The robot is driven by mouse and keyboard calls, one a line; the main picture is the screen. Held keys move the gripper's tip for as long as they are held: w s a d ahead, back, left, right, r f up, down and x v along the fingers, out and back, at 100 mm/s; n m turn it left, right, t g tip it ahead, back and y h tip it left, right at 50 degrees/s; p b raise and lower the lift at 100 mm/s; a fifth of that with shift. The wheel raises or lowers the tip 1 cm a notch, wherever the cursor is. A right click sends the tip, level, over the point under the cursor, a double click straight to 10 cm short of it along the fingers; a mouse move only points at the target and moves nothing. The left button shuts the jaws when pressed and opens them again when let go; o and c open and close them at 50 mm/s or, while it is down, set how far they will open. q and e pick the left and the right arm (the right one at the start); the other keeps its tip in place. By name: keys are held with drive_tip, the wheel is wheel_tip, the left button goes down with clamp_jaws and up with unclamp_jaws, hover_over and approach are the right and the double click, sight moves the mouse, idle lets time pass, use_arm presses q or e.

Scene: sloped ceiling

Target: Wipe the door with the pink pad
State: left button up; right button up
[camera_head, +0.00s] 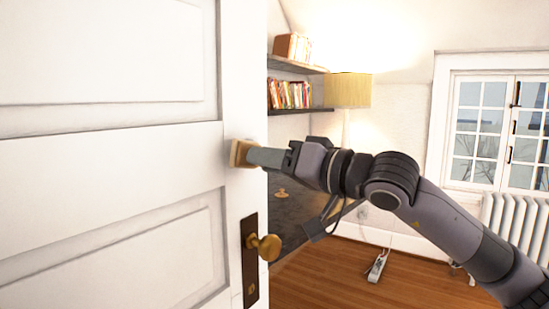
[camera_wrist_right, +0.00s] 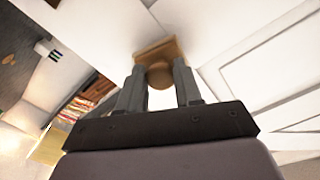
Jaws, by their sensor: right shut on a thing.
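The white panelled door (camera_head: 110,160) fills the left of the head view, and its face also shows in the wrist view (camera_wrist_right: 225,35). My right gripper (camera_head: 260,157) reaches in from the right and is shut on the pad (camera_head: 240,152). The pad looks tan here rather than pink. In the wrist view the pad's flat plate (camera_wrist_right: 156,48) lies past the fingertips, with its round knob between the fingers. The pad is at the door's right edge strip, above the handle, seemingly against the face; exact contact cannot be told. My left gripper is not in view.
A brass door knob (camera_head: 266,247) on a dark plate sticks out below the pad. Behind are shelves with books (camera_head: 289,95), a lamp (camera_head: 347,90), a window (camera_head: 496,130) and a radiator (camera_head: 515,222). A white power strip (camera_head: 378,266) lies on the wooden floor.

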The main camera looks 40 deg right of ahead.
drive_tip(key=shift+p+x, duration=0.55)
drive_tip(key=shift+x, duration=0.45)
idle(0.4)
drive_tip(key=shift+w+d, duration=1.3)
drive_tip(key=shift+d, duration=2.2)
drive_tip(key=shift+s+a+b, duration=0.25)
drive_tip(key=shift+s+a, duration=0.2)
drive_tip(key=shift+a, duration=0.75)
drive_tip(key=shift+s+a+b, duration=0.25)
drive_tip(key=shift+s+a, duration=0.15)
drive_tip(key=shift+a, duration=0.8)
drive_tip(key=shift+s+a+b, duration=0.25)
drive_tip(key=shift+s+a, duration=0.2)
drive_tip(key=shift+a, duration=0.75)
